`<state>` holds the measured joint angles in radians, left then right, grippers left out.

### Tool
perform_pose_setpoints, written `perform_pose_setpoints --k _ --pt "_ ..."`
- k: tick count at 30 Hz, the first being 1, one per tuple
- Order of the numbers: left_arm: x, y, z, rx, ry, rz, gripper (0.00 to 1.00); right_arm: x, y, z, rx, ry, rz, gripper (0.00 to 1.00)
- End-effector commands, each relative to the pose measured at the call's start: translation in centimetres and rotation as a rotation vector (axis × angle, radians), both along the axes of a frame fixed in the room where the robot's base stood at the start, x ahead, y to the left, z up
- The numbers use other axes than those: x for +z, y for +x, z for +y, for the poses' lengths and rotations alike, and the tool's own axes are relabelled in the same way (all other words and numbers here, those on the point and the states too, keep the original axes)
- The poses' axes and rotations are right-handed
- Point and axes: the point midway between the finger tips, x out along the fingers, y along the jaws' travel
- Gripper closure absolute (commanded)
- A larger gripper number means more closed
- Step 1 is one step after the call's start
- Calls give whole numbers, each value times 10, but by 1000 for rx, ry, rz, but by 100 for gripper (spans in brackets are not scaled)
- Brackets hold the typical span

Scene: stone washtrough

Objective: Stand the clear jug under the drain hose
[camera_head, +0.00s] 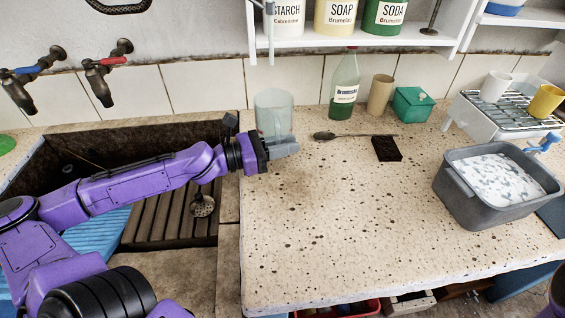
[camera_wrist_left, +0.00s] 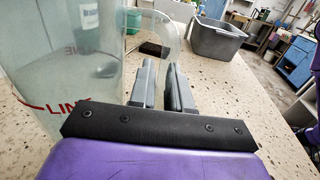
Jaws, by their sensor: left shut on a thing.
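The clear jug (camera_head: 273,105) is upright at the back left of the stone counter, close to the trough's edge. Its lower part is hidden behind my left gripper (camera_head: 282,148), so I cannot tell whether its base touches the counter. In the left wrist view, the jug (camera_wrist_left: 70,70) fills the left side and has a red line and lettering. Its clear handle runs down to the fingers of my left gripper (camera_wrist_left: 161,85), which is shut on it. I cannot make out the drain hose with certainty. My right gripper is out of view.
The sunken trough (camera_head: 160,130) is left of the counter. A green bottle (camera_head: 344,88), beige cup (camera_head: 380,95), green box (camera_head: 412,104), spoon (camera_head: 350,135) and dark block (camera_head: 387,148) lie to the right. A grey tub (camera_head: 480,205) stands far right. The front counter is clear.

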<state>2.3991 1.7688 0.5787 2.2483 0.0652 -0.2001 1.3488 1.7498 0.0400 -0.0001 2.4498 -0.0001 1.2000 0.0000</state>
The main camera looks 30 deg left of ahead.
Motion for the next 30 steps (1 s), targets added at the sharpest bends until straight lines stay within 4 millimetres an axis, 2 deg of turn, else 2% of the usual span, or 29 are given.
perform_pose_setpoints --k 3,6,17,18,20,21,28,30 --pt "-21 6 5 1 -1 -2 100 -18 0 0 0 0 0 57" --pt "-35 5 5 1 -1 -2 100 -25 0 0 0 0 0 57" --pt "-40 5 4 0 1 -1 100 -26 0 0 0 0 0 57" --pt "-41 5 4 0 0 0 79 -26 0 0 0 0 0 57" --pt "-39 5 4 0 0 0 60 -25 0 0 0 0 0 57" --pt "-40 5 4 0 0 0 57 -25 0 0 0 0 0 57" --pt "-39 5 4 1 0 0 57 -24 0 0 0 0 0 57" --pt "-33 5 4 1 1 -1 57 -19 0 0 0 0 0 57"
